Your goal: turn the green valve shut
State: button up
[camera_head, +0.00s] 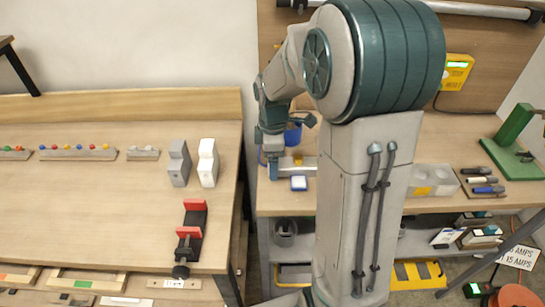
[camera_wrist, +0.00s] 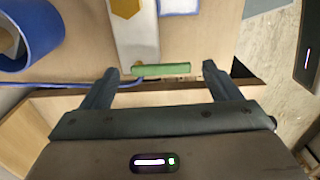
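A green bar (camera_wrist: 162,69), which looks like the valve's handle, lies crosswise at the end of a pale grey block (camera_wrist: 138,38) in the wrist view. My gripper (camera_wrist: 157,71) is open, with one finger left of the green bar and one right of it. Gaps show on both sides, and nothing is held. In the head view my arm reaches down over the right-hand bench, and I cannot make out the green bar there.
A blue cylinder with something inside (camera_wrist: 30,40) stands left of the gripper; a blue cable runs by the left finger. On the right bench (camera_head: 455,135) are a green stand (camera_head: 512,128), markers (camera_head: 482,180) and a grey block with holes (camera_head: 432,178). A red-jawed clamp (camera_head: 192,228) sits on the left bench.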

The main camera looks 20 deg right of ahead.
notch_tip(320, 180, up, 14)
dwell(0.7)
jog(key=shift+f, duration=0.1)
jog(key=s+a+f+m+t, duration=0.1)
jog(key=s+f+m, duration=0.1)
jog(key=s+m, duration=0.5)
jog(key=s+a+f+m+t, duration=0.2)
jog(key=s+f+m, duration=0.1)
jog(key=s+m, duration=0.4)
jog(key=s, duration=0.3)
jog(key=shift+s+f+m, duration=0.25)
jog(key=shift+s+m, duration=0.05)
jog(key=shift+s, duration=0.1)
jog(key=shift+a, duration=0.1)
